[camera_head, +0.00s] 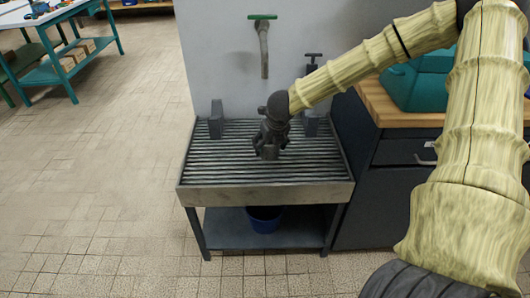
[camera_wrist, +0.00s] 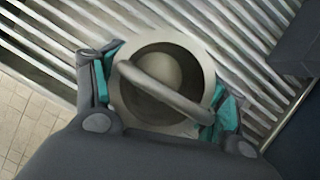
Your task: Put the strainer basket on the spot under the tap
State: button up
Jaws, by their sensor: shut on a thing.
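The strainer basket (camera_wrist: 188,62) is a round, pale grey-beige cup with a bar handle across its open top. My gripper (camera_wrist: 165,84) is shut on it, with a teal-padded finger at each side. In the head view my gripper (camera_head: 268,148) points down over the slatted draining stand (camera_head: 265,196), mostly hiding the basket. The tap (camera_head: 264,50), with a green handle, is on the wall behind and above my gripper. I cannot tell whether the basket touches the slats. The spot under the tap is not clearly marked in view.
Dark grey upright blocks stand at the left (camera_head: 216,119) and right (camera_head: 311,123) of the slats. A blue bucket (camera_head: 264,219) sits on the lower shelf. A wooden-topped cabinet (camera_head: 398,112) with a teal case (camera_head: 418,82) adjoins on the right. Open tiled floor lies left.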

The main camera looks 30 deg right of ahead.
aim_at(265, 151)
jog(key=shift+w+a+f, duration=0.15)
jog(key=shift+w+a, duration=0.3)
jog(key=shift+w, duration=0.25)
jog(key=shift+f+b, duration=0.55)
jog(key=shift+f, duration=1.1)
jog(key=shift+f, duration=0.1)
jog(key=o, duration=1.1)
jog(key=shift+p+v, duration=1.3)
jog(key=shift+v, duration=4.8)
